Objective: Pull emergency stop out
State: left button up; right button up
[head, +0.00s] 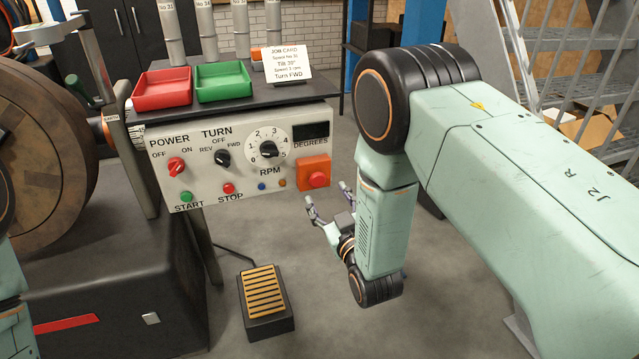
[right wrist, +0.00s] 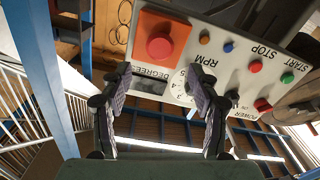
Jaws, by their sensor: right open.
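The emergency stop (head: 317,179) is a round red button on an orange box at the lower right of the grey control panel (head: 215,187). In the right wrist view the emergency stop (right wrist: 160,46) shows upside down with its panel, beyond the fingertips. My right gripper (head: 328,196) is open and empty, just below and to the right of the button in the head view, apart from it. In the right wrist view both fingers of the right gripper (right wrist: 158,84) stand wide apart. My left gripper is out of view.
The panel carries a red power knob (head: 176,165), a black turn knob (head: 222,157), an RPM dial (head: 268,149) and small coloured buttons. Red (head: 162,88) and green (head: 223,80) trays sit above. A foot pedal (head: 266,298) stands on the floor below.

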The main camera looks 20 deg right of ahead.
aim_at(318, 182)
jog(key=w, duration=0.2)
jog(key=w+f+b, duration=0.1)
jog(key=w, duration=0.2)
jog(key=shift+w+r, duration=0.3)
jog(key=shift+w+f, duration=0.2)
jog(key=shift+w, duration=0.25)
jog(key=shift+s+r, duration=0.2)
jog(key=c, duration=0.3)
jog(key=shift+w+f, duration=0.1)
jog(key=shift+f, duration=0.05)
jog(key=c, duration=0.5)
grip_shut()
